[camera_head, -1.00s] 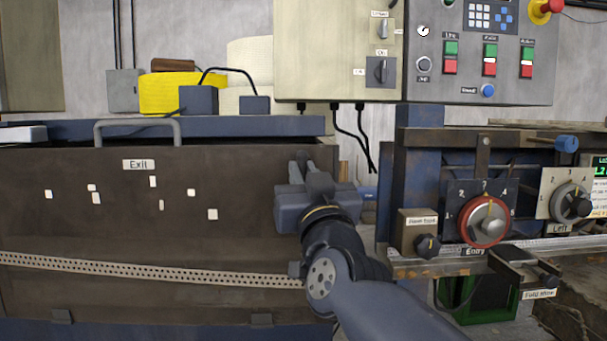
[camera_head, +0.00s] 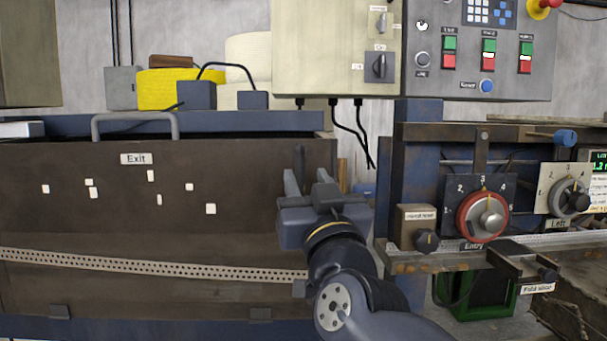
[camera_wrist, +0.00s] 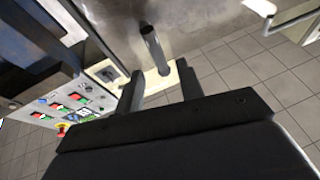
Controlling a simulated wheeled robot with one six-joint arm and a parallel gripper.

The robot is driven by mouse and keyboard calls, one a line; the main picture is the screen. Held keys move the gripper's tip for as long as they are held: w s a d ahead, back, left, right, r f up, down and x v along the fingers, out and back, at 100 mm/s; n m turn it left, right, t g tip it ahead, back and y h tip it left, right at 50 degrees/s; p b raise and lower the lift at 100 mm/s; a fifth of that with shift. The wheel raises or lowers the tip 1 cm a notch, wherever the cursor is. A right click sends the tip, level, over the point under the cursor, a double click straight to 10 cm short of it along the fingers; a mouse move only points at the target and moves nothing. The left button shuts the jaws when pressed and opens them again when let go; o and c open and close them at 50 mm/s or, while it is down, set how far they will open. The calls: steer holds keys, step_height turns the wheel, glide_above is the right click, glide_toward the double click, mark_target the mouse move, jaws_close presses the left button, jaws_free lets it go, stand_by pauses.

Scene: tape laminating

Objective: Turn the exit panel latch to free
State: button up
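The exit panel (camera_head: 90,225) is a wide dark brown panel with an "Exit" label, on the left in the head view. A dark upright bar, which looks like the latch handle (camera_head: 300,158), stands near its right edge, just behind and above my fingers. My gripper (camera_head: 306,175) is in front of the panel's right end, fingers apart and pointing up and away. In the wrist view my gripper (camera_wrist: 160,72) shows two separated fingers, and a dark rod (camera_wrist: 152,46) stands beyond the gap between them. I see no clear contact. The latch's base is not clearly visible.
A control box with buttons (camera_head: 480,50) hangs at upper right. Below it is a machine with a red-ringed Entry dial (camera_head: 482,215) and a Left dial (camera_head: 568,196). A perforated strip (camera_head: 150,266) crosses the panel's lower part. Black cables (camera_head: 362,135) hang behind my gripper.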

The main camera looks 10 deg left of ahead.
mark_target(298, 170)
steer(key=v, duration=0.6)
steer(key=shift+s+d+f, duration=0.15)
steer(key=shift+s+f, duration=0.05)
steer(key=shift+s, duration=0.1)
steer(key=shift+w, duration=0.1)
steer(key=x, duration=1)
steer(key=shift+w+r+p, duration=0.15)
steer(key=shift+w+p, duration=0.05)
steer(key=shift+p, duration=0.15)
steer(key=shift+w+r, duration=0.1)
steer(key=shift+w, duration=0.05)
steer(key=shift+a+n+g+y+b, duration=0.35)
steer(key=shift+n+g+y+b, duration=0.2)
steer(key=shift+n, duration=0.65)
steer(key=shift+a+n+g+y+b, duration=0.25)
steer(key=shift+n+y+b, duration=0.15)
steer(key=shift+n, duration=0.2)
steer(key=shift+s, duration=0.25)
steer(key=shift+n, duration=0.3)
